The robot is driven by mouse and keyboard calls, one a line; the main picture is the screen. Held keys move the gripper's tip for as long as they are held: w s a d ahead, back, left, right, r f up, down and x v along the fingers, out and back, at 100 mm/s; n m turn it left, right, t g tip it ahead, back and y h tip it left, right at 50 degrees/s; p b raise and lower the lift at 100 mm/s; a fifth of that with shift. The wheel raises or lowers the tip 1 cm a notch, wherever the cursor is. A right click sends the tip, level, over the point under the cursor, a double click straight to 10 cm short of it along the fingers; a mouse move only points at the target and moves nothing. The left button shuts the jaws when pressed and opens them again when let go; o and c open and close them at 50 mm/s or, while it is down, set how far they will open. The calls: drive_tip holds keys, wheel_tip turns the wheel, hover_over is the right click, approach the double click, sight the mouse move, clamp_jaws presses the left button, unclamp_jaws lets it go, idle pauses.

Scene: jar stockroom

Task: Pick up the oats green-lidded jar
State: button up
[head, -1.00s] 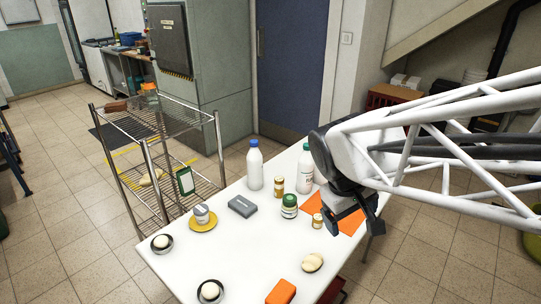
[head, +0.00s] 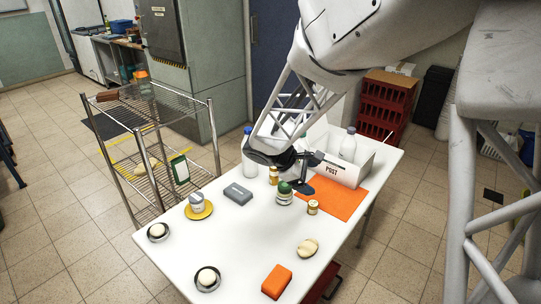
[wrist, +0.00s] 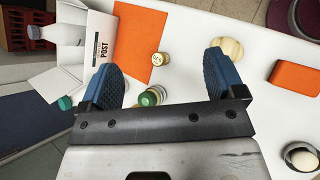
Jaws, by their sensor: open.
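The green-lidded jar (head: 284,193) stands upright on the white table, near the left edge of the orange mat. My gripper (head: 309,174) is open and empty, just above and behind this jar in the head view. In the wrist view the jar (wrist: 150,97) shows between the two blue fingers, low in the gap and nearer the left finger, partly cut off by my gripper's (wrist: 163,85) dark bar. The jar's label is too small to read. I cannot tell whether a finger touches it.
A small gold-lidded jar (head: 313,207) stands close to the right, and another yellowish jar (head: 273,176) just behind. A white bottle (head: 249,160) and a POST box (head: 345,167) stand farther back. A grey box (head: 238,194) lies left. The front middle of the table is fairly clear.

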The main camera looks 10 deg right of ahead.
drive_tip(key=w+a+f+n+t+h, duration=0.2)
drive_tip(key=w+a+f+n, duration=0.25)
drive_tip(key=w+f, duration=0.3)
drive_tip(key=n+t+h, duration=0.1)
drive_tip(key=n+t, duration=0.2)
drive_tip(key=n, duration=0.3)
approach(282, 186)
drive_tip(key=x, duration=0.4)
drive_tip(key=shift+s+a+m, duration=0.1)
drive_tip(key=shift+m, duration=0.15)
drive_tip(key=shift+x, duration=1.3)
drive_tip(key=shift+x, duration=2.6)
drive_tip(key=shift+c, duration=0.3)
